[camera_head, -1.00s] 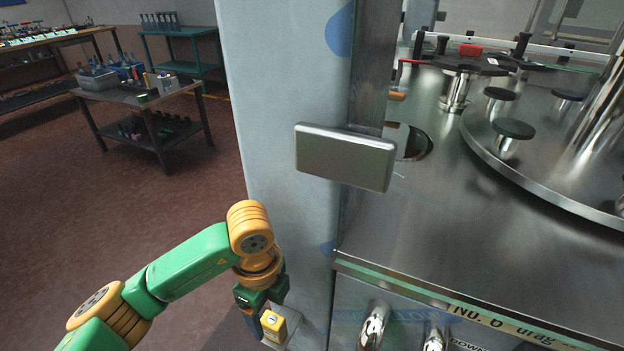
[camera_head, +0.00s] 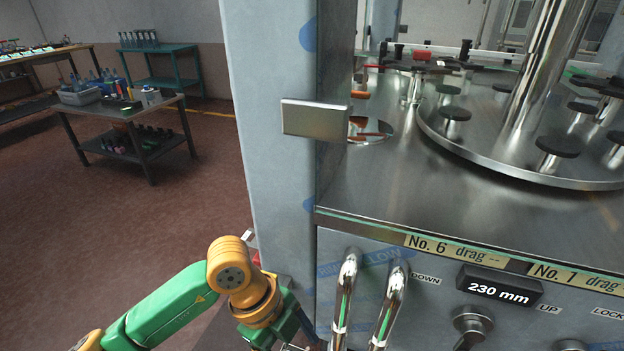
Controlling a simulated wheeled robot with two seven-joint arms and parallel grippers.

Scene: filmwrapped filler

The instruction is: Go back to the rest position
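My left arm (camera_head: 163,309), green and yellow, comes in from the lower left. Its wrist is low beside the grey column of the machine. My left gripper (camera_head: 290,346) is at the bottom edge of the view and is mostly cut off, so I cannot tell whether it is open or shut. My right arm and gripper are not in view.
The steel machine (camera_head: 380,190) fills the right, with its grey column (camera_head: 268,130) close to my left arm. Two bent chrome handles (camera_head: 345,295) and a "230 mm" display (camera_head: 499,288) are on its front. A workbench (camera_head: 120,107) stands back left; floor between is clear.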

